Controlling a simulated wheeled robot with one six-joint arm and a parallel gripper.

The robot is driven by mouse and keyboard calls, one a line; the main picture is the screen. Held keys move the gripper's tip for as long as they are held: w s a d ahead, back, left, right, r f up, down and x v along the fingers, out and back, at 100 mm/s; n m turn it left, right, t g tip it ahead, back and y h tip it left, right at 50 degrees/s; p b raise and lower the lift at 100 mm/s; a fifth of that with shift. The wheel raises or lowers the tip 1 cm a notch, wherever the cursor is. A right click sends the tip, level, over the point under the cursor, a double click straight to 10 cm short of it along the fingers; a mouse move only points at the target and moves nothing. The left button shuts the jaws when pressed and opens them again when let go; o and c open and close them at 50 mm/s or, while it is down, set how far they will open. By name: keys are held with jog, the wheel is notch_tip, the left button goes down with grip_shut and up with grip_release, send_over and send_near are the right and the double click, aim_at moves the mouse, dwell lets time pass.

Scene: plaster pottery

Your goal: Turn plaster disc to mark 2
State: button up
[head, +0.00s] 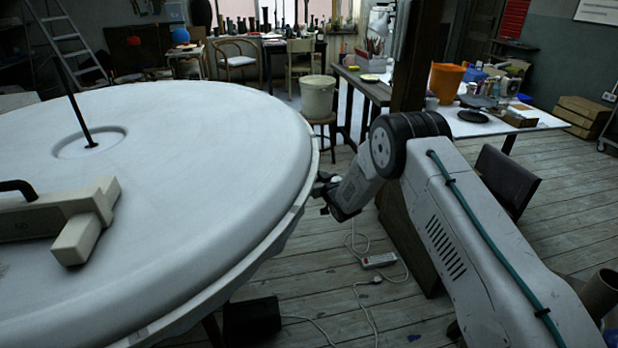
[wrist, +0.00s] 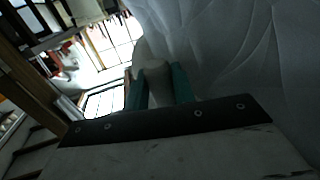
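The large round white plaster disc (head: 210,170) fills the left of the head view, with a round recess and a thin dark rod (head: 82,118) at its centre. My gripper (head: 326,190) is at the disc's right rim. In the wrist view its two teal fingers (wrist: 160,90) flank a pale rounded knob (wrist: 156,78), which fills the gap and appears touched on both sides. The disc's pale underside or side (wrist: 225,50) shows beyond it.
A pale block-like fixture with a dark handle (head: 70,215) is over the disc at left. A dark wooden post (head: 408,60) stands behind my arm. A white bucket (head: 318,97) sits on a stool. A power strip (head: 379,260) and cables lie on the plank floor below the rim.

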jog(key=o, duration=0.4)
jog(key=shift+s+f, duration=0.2)
jog(key=shift+f, duration=0.1)
jog(key=shift+a, duration=0.1)
jog(key=v, duration=0.7)
jog(key=shift+s, duration=0.3)
